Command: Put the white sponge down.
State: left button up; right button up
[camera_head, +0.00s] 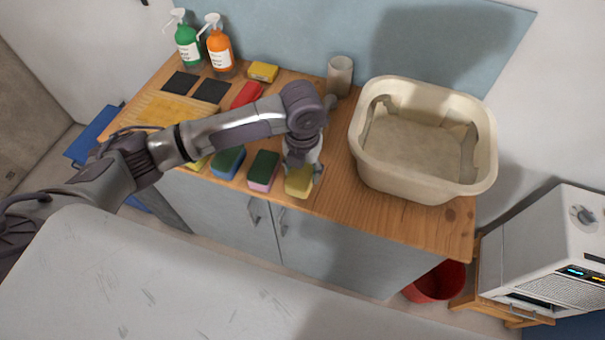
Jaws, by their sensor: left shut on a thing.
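The sponge in my left gripper (302,166) shows a yellow top and a paler front side; I take it as the white sponge (299,184). It is at the front edge of the wooden counter (345,197), right of the other sponges. My left gripper points down and is shut on it, hiding its back part. I cannot tell whether the sponge touches the counter or hangs just above it. My right gripper is not in view.
To the left are a pink sponge with green top (263,171), a blue one (228,162) and a yellow one (197,164). A beige basin (363,158) stands right. Behind are a cup (340,76), a red item (247,94) and spray bottles (219,52).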

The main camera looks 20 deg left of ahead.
aim_at(302, 178)
pick_arm(q)
notch_tip(302, 178, down, 2)
jog(key=shift+s+a+f+p, duration=0.1)
jog(key=shift+f+p, duration=0.1)
jog(key=shift+p, duration=0.15)
jog(key=shift+f, duration=0.3)
jog(key=shift+f, duration=0.15)
jog(key=o, duration=1)
